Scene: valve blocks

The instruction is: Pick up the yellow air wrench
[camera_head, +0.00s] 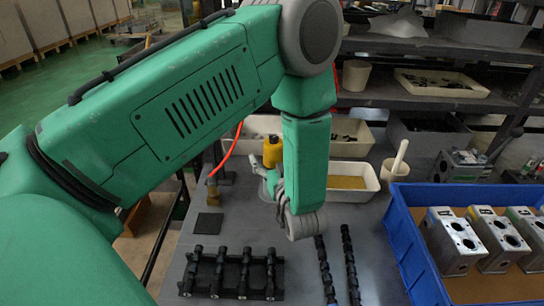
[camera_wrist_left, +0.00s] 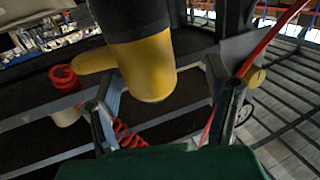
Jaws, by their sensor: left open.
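The yellow air wrench (camera_head: 273,151) shows in the head view as a small yellow body just beyond my left gripper, left of my green forearm. In the left wrist view the wrench (camera_wrist_left: 144,66) is large and close, with a yellow body, a yellow part reaching left and a black upper part. My left gripper (camera_head: 264,173) is open, its fingers spread to either side below the wrench in the wrist view. I cannot tell whether a finger touches it. My forearm hides part of the area. My right gripper is out of view.
A red hose (camera_head: 231,148) runs to the table's left edge, and a red coiled hose (camera_wrist_left: 66,78) shows in the wrist view. A black rack (camera_head: 232,272) and black shafts lie in front. A blue crate (camera_head: 403,239) holding metal valve blocks (camera_head: 455,240) stands right. Bins stand behind.

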